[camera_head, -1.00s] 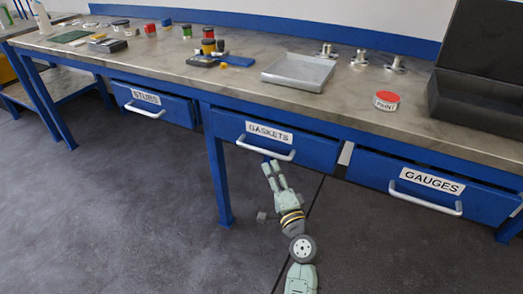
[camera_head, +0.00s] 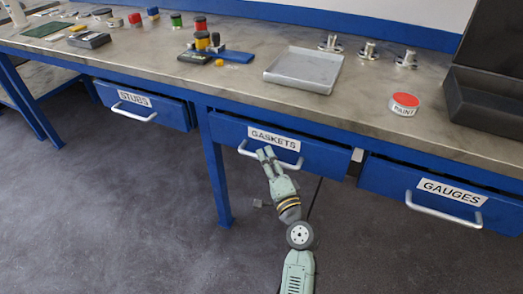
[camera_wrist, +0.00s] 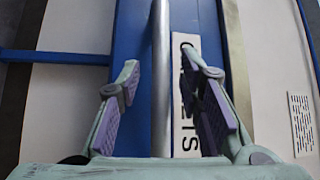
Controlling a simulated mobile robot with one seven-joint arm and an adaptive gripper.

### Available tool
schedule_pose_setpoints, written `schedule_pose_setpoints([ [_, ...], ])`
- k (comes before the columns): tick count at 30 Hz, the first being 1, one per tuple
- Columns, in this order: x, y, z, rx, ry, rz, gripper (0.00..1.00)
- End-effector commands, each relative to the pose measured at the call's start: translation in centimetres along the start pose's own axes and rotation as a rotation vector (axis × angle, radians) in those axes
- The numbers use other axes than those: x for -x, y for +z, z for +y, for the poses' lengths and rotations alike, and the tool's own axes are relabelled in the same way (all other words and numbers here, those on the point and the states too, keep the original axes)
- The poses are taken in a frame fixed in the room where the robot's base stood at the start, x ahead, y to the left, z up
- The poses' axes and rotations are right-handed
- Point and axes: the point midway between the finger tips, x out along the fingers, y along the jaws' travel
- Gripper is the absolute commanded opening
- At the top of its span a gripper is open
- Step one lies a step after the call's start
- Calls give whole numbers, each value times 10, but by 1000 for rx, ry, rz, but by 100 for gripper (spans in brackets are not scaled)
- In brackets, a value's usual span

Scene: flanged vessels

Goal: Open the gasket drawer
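The gasket drawer (camera_head: 225,128) is the blue middle drawer under the bench, labelled GASKETS (camera_head: 273,139). A dark gap shows along its top edge. Its pale bar handle (camera_head: 246,152) runs below the label. My gripper (camera_head: 266,154) is at the handle, overlapping its middle. In the wrist view my gripper (camera_wrist: 164,75) is open, with one finger on each side of the handle bar (camera_wrist: 160,100). Gaps show between the bar and both purple finger pads. The blue drawer front (camera_wrist: 130,30) and partly hidden label (camera_wrist: 186,70) lie behind.
The STUBS drawer (camera_head: 170,112) is left and the GAUGES drawer (camera_head: 390,180) right. The bench top carries a grey tray (camera_head: 303,72), a paint tin (camera_head: 404,104) and a black case (camera_head: 490,100). A blue bench leg (camera_head: 217,185) stands left of my arm. The floor in front is open.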

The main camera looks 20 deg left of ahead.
Motion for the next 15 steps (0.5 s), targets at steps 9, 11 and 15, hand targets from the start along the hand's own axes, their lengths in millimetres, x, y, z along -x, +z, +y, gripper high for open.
schedule_pose_setpoints([
  [9, 2, 0, -1, -1, 0, 0, 33],
  [11, 2, 0, -1, -1, 0, 0, 33],
  [15, 2, 0, -1, -1, 0, 0, 27],
])
